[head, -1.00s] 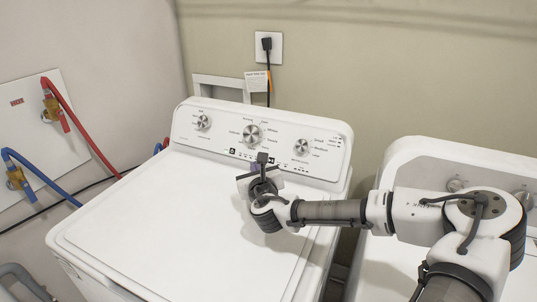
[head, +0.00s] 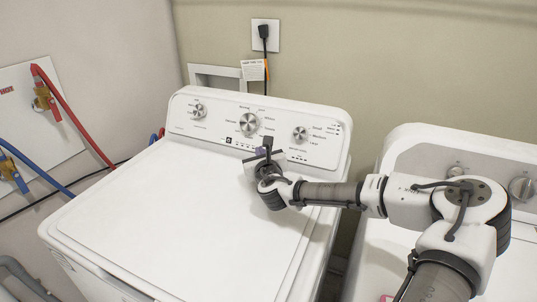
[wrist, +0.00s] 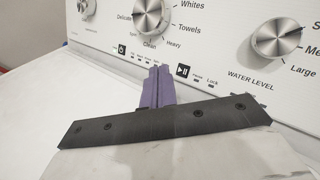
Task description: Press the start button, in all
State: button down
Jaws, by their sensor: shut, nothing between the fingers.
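The start button (wrist: 183,71), a small dark square with a play/pause mark, is on the white washer's control panel (wrist: 215,52), below and between two knobs. My gripper (wrist: 158,72) shows purple fingers held together and empty, pointing at the panel. In the wrist view the fingertips appear just left of the start button; I cannot tell whether they touch the panel. In the head view my gripper (head: 262,153) is in front of the lower panel, above the lid's back edge, and hides the start button.
A power button (wrist: 122,48) is left of my fingertips. The central cycle knob (head: 248,123) and the water level knob (head: 299,133) stick out above. The washer lid (head: 180,215) is bare. A second white machine (head: 410,150) stands at the right, under my arm.

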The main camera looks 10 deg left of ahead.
jog(key=shift+w+d+f+b, duration=0.15)
jog(key=shift+w+f, duration=0.1)
jog(key=shift+w, duration=0.25)
jog(key=shift+w+d+f+b, duration=0.15)
jog(key=shift+w+f, duration=0.15)
jog(key=shift+w, duration=0.25)
jog(key=shift+w+f+b, duration=0.15)
jog(key=shift+w+f, duration=0.1)
jog(key=shift+w, duration=0.25)
jog(key=shift+w, duration=0.1)
dwell(0.8)
jog(key=shift+w+d+f, duration=0.1)
jog(key=shift+w+f, duration=0.05)
jog(key=shift+w, duration=0.15)
jog(key=shift+w+f, duration=0.15)
jog(key=shift+w, duration=0.15)
dwell(0.6)
dwell(0.4)
jog(key=shift+s+r+p, duration=0.3)
jog(key=shift+s+p, duration=0.1)
jog(key=shift+s, duration=0.3)
jog(key=s, duration=0.1)
jog(key=s+r+p, duration=0.1)
jog(key=s+p, duration=0.1)
jog(key=shift+a+r, duration=0.35)
jog(key=shift+s+a+r+p, duration=0.15)
jog(key=shift+s+r+p, duration=0.15)
jog(key=shift+s, duration=0.4)
